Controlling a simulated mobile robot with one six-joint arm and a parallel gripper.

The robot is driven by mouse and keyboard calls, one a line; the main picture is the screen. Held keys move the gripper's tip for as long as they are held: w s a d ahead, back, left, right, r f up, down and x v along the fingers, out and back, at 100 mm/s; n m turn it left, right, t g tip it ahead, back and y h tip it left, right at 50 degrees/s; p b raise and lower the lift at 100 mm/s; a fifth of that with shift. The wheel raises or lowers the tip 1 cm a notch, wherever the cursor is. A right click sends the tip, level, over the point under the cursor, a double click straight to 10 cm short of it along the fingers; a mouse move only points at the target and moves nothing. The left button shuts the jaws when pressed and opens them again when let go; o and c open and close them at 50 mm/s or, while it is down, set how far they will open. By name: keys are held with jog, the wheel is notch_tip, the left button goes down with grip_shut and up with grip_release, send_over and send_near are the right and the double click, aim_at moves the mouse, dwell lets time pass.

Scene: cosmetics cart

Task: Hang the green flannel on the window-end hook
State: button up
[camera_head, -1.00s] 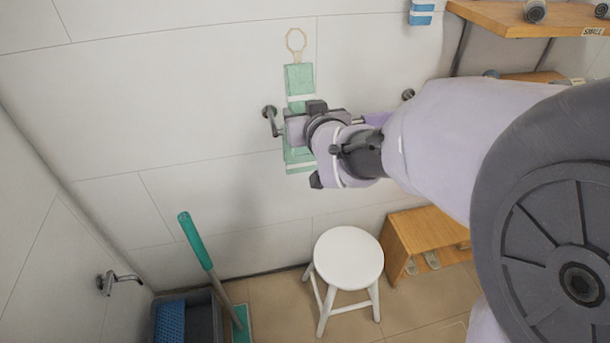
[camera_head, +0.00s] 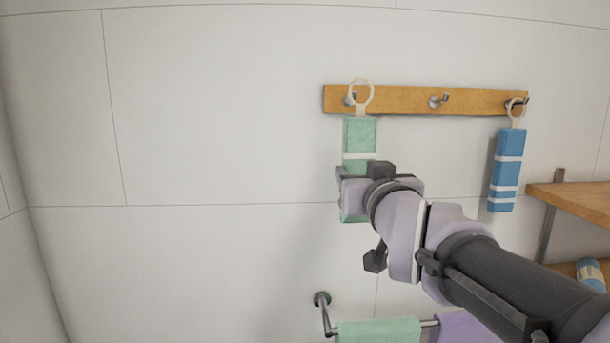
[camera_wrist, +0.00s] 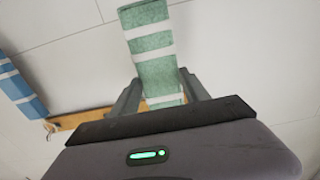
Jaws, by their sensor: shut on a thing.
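The green flannel (camera_head: 359,135), with white stripes and a pale loop (camera_head: 362,97) at its top, is upright in front of the wall. My gripper (camera_head: 354,185) is shut on its lower part. In the wrist view the flannel (camera_wrist: 150,45) stands between my two fingers (camera_wrist: 160,90). The loop overlaps the left hook (camera_head: 350,98) of the wooden hook rail (camera_head: 400,100); I cannot tell whether it is around the hook or in front of it. The middle hook (camera_head: 438,101) is bare. No window is in view.
A blue flannel (camera_head: 507,165) hangs by its loop from the right hook. It also shows in the wrist view (camera_wrist: 18,85). A wooden shelf (camera_head: 575,196) is at the right. Below, a towel bar (camera_head: 326,318) holds green and lilac towels. The wall to the left is clear.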

jog(key=shift+w+f+p, duration=0.15)
jog(key=shift+w+p, duration=0.6)
jog(key=shift+w, duration=0.9)
jog(key=shift+w+f+p, duration=0.1)
jog(key=shift+w+p, duration=0.6)
jog(key=shift+w, duration=0.9)
jog(key=w+f+b, duration=0.1)
jog(key=f+b, duration=0.1)
jog(key=shift+w+b, duration=0.15)
jog(key=shift+b, duration=0.25)
jog(key=o, duration=1.6)
